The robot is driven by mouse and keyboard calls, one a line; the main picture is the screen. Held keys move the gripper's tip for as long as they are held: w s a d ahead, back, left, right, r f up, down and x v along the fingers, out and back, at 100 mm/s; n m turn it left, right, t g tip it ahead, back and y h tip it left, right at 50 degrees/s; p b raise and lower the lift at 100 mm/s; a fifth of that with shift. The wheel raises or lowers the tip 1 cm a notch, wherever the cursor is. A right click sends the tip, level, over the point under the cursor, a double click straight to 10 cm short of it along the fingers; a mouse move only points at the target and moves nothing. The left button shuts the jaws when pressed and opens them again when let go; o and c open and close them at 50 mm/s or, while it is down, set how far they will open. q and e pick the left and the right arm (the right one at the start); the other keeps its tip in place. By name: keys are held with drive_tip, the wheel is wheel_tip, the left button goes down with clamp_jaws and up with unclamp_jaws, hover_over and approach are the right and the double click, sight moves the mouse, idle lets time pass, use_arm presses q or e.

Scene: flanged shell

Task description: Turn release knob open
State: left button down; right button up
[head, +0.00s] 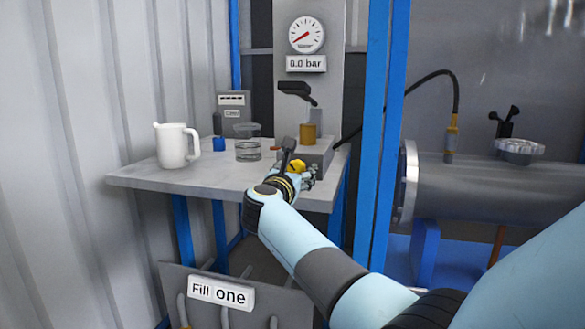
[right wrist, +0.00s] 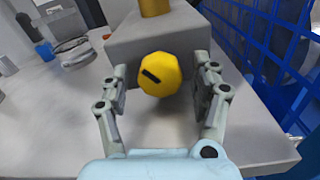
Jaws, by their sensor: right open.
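The release knob (right wrist: 160,74) is yellow and many-sided, with a dark slanted mark on its face. It sits on the front of a grey block (right wrist: 184,28) on the bench. In the head view the knob (head: 297,166) is partly hidden by my right gripper. My right gripper (right wrist: 163,82) is open, with one finger on each side of the knob. I see gaps between the fingers and the knob, so they look apart from it. In the head view the right gripper (head: 298,174) is at the bench's front right. My left gripper is not in view.
The bench (head: 140,178) holds a white jug (head: 173,146), a clear beaker (head: 248,148) and a blue item (head: 219,144). A gauge (head: 306,35) above a "0.0 bar" label hangs behind. A blue post (head: 375,130) and a flanged metal cylinder (head: 480,190) stand to the right.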

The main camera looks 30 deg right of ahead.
drive_tip(key=shift+c, duration=0.5)
drive_tip(key=c, duration=1.1)
